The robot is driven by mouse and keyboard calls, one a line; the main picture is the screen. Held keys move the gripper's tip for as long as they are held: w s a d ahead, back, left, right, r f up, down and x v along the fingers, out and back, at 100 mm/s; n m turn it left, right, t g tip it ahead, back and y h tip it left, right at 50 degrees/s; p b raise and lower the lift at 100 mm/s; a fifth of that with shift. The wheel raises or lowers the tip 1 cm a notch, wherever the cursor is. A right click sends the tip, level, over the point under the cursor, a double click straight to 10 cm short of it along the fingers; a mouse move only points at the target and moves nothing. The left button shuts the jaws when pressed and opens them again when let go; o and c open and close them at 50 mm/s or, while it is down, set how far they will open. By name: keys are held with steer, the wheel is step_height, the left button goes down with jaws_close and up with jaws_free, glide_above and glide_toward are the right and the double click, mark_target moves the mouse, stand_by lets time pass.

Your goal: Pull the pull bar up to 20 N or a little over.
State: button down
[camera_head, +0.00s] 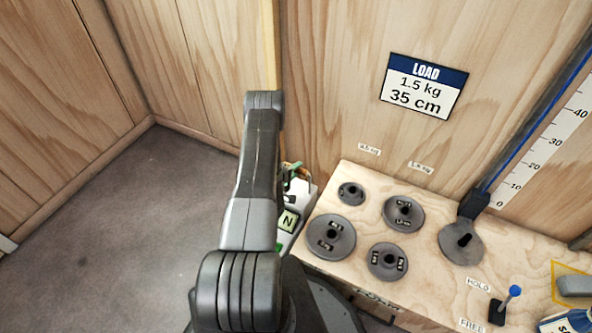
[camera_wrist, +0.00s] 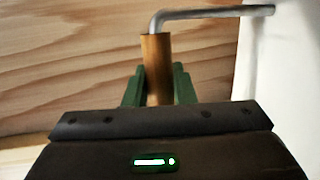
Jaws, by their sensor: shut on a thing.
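My gripper (camera_wrist: 158,82) shows in the wrist view with its green fingers shut on the brown, round pull bar (camera_wrist: 157,60), one on each side. A bent grey metal rod (camera_wrist: 212,14) comes out of the bar's end and runs right. In the head view my arm hides most of the bar and gripper; a small green part shows just right of the arm. Below it, a white force gauge (camera_head: 301,212) is partly covered by my arm. Its green display shows an "N"; the number is hidden.
A wooden bench (camera_head: 345,178) at right carries several dark weights (camera_head: 331,237) and a blue-knobbed lever (camera_head: 512,292) between HOLD and FREE labels. A LOAD sign (camera_head: 424,86) reads 1.5 kg, 35 cm. A scale (camera_head: 545,150) stands far right. The grey floor (camera_head: 130,235) at left is clear.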

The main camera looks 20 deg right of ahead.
steer(key=shift+f+b, duration=1.4)
steer(key=c, duration=1.1)
jaws_free()
steer(key=shift+r, duration=0.1)
steer(key=p+v, duration=0.3)
steer(key=v, duration=1.1)
steer(key=shift+w, duration=0.1)
steer(key=x, duration=0.4)
steer(key=b+x, duration=0.1)
steer(key=x, duration=0.4)
steer(key=b+x, duration=0.1)
steer(key=x, duration=0.4)
steer(key=shift+r, duration=0.55)
